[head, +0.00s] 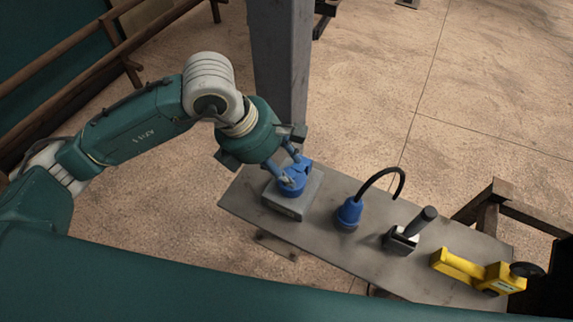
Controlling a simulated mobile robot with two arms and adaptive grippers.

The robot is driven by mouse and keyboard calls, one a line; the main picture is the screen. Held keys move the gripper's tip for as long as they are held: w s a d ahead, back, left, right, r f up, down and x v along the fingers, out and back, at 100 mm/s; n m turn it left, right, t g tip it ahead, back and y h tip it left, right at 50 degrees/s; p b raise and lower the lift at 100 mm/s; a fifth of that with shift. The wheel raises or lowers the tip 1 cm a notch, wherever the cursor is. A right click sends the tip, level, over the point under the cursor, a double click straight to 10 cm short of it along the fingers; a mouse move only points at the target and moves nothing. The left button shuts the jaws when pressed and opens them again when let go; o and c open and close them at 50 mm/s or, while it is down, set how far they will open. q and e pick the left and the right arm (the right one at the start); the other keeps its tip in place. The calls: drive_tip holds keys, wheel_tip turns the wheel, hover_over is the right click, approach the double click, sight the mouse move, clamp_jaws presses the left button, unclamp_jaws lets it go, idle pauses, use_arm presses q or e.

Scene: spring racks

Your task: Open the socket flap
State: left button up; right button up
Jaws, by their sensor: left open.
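The socket (291,185) is blue and sits on a grey box (290,207) near the left end of the metal table. Its flap (303,167) appears as the blue part at the top right of the socket, and I cannot tell how far it stands open. My left gripper (289,166) is directly over the socket, with its fingers pointing down at the blue part. The left gripper is open, and its fingers hide some of the socket. I cannot tell whether a finger touches the flap. My right gripper is not in view.
A blue plug (349,213) with a black cable stands right of the socket on the grey table (330,240). Beyond it are a black-handled tool (406,235) and a yellow device (478,270). A grey post (279,70) rises behind the table's left end.

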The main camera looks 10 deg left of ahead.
use_arm(q)
drive_tip(key=shift+x, duration=0.8)
clamp_jaws()
drive_tip(key=shift+d+r, duration=0.1)
drive_tip(key=shift+w+d+r+g+p, duration=0.1)
drive_tip(key=shift+w+r+g+p, duration=0.2)
drive_tip(key=shift+w+r+g, duration=0.15)
drive_tip(key=shift+w+d+r+n+g+y+b, duration=0.1)
drive_tip(key=shift+w+r+n+g+y+b, duration=0.15)
drive_tip(key=shift+g, duration=0.45)
drive_tip(key=shift+w+d+r+g+y, duration=0.15)
drive_tip(key=shift+w+g+y, duration=0.25)
drive_tip(key=shift+g, duration=0.35)
drive_tip(key=shift+w+d+r+n+g+y+b, duration=0.1)
drive_tip(key=shift+w+r+n+g+y+b, duration=0.15)
drive_tip(key=shift+g, duration=0.45)
